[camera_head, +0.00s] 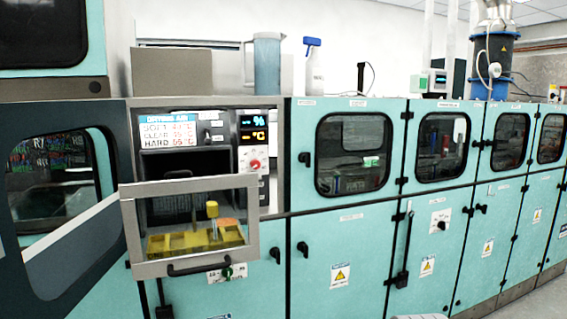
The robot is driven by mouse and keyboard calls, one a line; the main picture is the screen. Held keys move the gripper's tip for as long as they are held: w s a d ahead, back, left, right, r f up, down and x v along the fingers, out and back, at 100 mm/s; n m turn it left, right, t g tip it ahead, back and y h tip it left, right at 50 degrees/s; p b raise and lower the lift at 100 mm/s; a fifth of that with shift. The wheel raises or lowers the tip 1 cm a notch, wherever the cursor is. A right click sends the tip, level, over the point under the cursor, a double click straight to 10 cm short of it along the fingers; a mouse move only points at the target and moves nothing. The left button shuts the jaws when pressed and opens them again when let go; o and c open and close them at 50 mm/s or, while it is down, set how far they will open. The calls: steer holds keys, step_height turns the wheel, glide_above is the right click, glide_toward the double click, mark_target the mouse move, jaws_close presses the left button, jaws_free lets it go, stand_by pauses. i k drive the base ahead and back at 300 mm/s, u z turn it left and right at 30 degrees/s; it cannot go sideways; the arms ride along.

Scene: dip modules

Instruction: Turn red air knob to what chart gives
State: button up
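The red air knob (255,164) sits on a small panel to the right of an oven-like opening, below two displays. The upper display (253,121) shows a % sign in cyan and the lower display (253,137) shows °C in orange; their digits are hard to read. The chart (168,132) is fixed left of the panel. It has a blue header and rows for SOFT, CLEAR and HARD with red temperatures, roughly 47, 55 and 65 °C, but too small to be sure. The knob's pointer direction is too small to tell. My gripper is not in view.
A grey-framed window door (128,232) with a black handle stands out before the dark opening. A yellow tray (165,247) shows through it. A blue pitcher (267,62) and spray bottle (313,68) stand on top. Teal cabinets run right.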

mark_target(255, 164)
steer(key=z, duration=0.2)
steer(key=i, duration=1)
steer(key=u, duration=0.35)
